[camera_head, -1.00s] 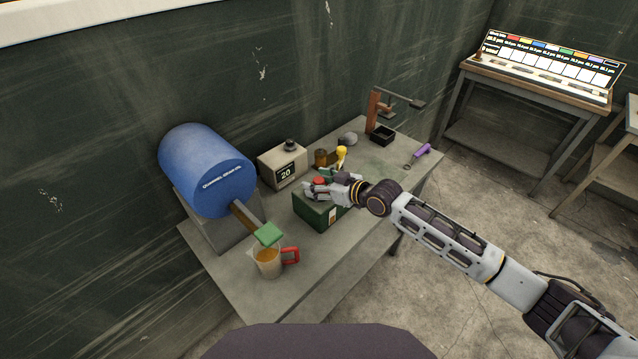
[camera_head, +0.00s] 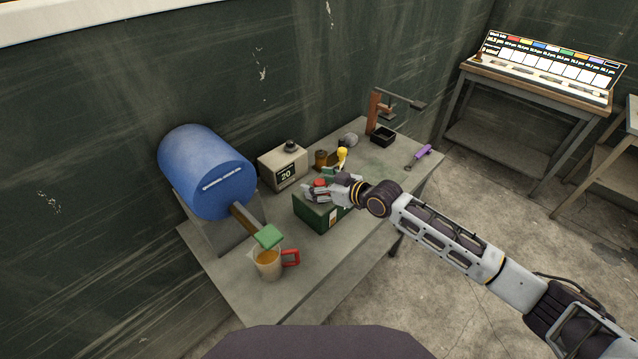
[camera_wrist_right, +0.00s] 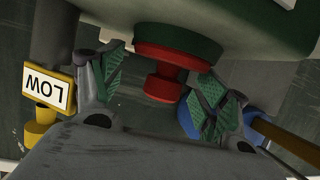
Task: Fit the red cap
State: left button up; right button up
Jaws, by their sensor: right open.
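The red cap (camera_head: 320,183) sits on top of the dark green box (camera_head: 318,212) on the workbench. In the right wrist view the red cap (camera_wrist_right: 165,75) shows as a wide disc with a narrower knob, against a green ring on the box. My right gripper (camera_head: 318,190) is at the box top, around the cap. Its green-padded fingers (camera_wrist_right: 160,88) are apart, one on each side of the knob, with gaps showing between pads and knob. My left gripper is not in view.
On the bench (camera_head: 235,290) are a blue drum (camera_head: 205,172), a jug with a red handle (camera_head: 268,262), a counter box reading 20 (camera_head: 284,165), a yellow item (camera_head: 342,155), a black tray (camera_head: 382,136) and a purple-handled tool (camera_head: 422,153). The bench front left is clear.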

jog(key=shift+s+d+f, duration=0.1)
jog(key=shift+s+f, duration=0.1)
jog(key=shift+f, duration=0.3)
jog(key=shift+s+f, duration=0.2)
jog(key=shift+f, duration=0.3)
jog(key=shift+o, duration=1.4)
jog(key=shift+r+p, duration=0.3)
jog(key=shift+r, duration=0.1)
jog(key=shift+w+r+p, duration=0.1)
jog(key=shift+r+p, duration=0.6)
jog(key=shift+r, duration=0.6)
jog(key=shift+r+p, duration=1.25)
jog(key=shift+r, duration=0.4)
jog(key=shift+r+p, duration=0.65)
jog(key=shift+r, duration=0.55)
